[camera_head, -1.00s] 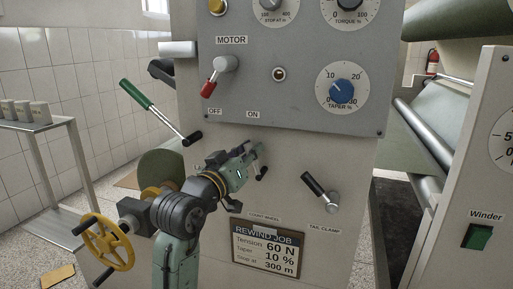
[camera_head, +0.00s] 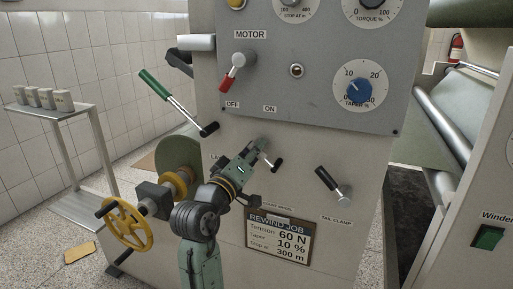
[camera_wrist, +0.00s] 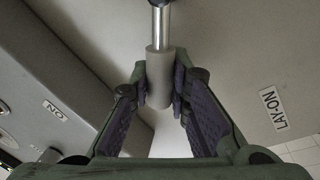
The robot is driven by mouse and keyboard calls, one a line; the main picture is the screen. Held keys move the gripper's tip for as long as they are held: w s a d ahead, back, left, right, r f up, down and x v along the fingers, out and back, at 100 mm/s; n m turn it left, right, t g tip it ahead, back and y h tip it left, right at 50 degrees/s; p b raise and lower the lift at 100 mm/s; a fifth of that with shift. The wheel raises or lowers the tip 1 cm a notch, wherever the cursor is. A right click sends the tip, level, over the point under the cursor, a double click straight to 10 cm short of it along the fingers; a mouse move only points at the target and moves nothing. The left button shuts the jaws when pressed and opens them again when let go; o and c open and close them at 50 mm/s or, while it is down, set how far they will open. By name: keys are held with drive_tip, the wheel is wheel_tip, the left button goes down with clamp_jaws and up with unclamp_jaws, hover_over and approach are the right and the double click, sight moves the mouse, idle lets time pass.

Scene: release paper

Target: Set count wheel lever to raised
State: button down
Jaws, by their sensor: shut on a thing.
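My gripper (camera_head: 259,146) is at the front panel of the machine, to the left of the tail clamp. It is shut on the grey grip of the count wheel lever. In the wrist view, the light grey grip of this lever (camera_wrist: 158,75) lies between my two finger pads (camera_wrist: 160,100). Its metal rod runs from the grip to a dark hub at the top edge. In the head view, the dark hub of the count wheel lever (camera_head: 278,164) shows just below and right of my fingertips. The grip points upward from it. My fingers hide most of the grip there.
The green-handled lay-on lever (camera_head: 178,103) is up and left of my gripper. The tail clamp lever (camera_head: 333,185) is to the right. A motor switch with a red tip (camera_head: 231,72) is above. A yellow handwheel (camera_head: 128,224) and a job card (camera_head: 279,239) are lower down.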

drive_tip(key=shift+f, duration=0.1)
drive_tip(key=c, duration=1.5)
unclamp_jaws()
drive_tip(key=v, duration=1.2)
